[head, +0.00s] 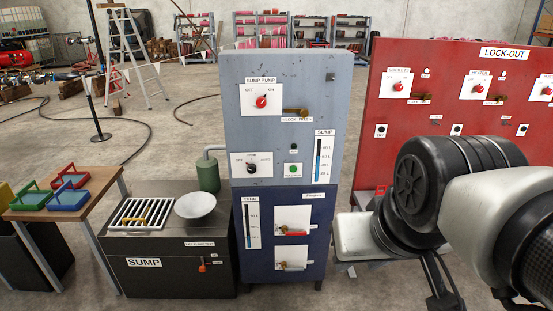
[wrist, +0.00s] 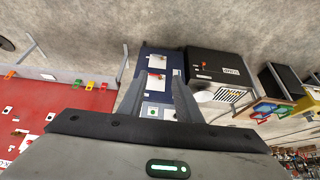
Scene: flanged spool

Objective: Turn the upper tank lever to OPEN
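The upper tank lever (head: 291,232) has a red handle on a white plate, on the dark blue TANK cabinet (head: 262,268) in the head view. Its handle lies roughly sideways; the plate's words are too small to read. The lower tank lever (head: 293,265) sits below it on a similar plate. In the wrist view the scene is upside down, and the upper lever's plate (wrist: 155,83) shows between my fingers, well beyond them. My gripper (wrist: 152,68) is open and empty, apart from the cabinet. The head view shows my arm at right but not the fingers.
A grey SUMP PUMP panel (head: 281,130) with knobs stands above the TANK cabinet. The black SUMP box (head: 165,275) with a funnel stands at left. The red LOCK-OUT board (head: 440,60) is at right, partly behind my arm. Floor in front of the lever side looks clear.

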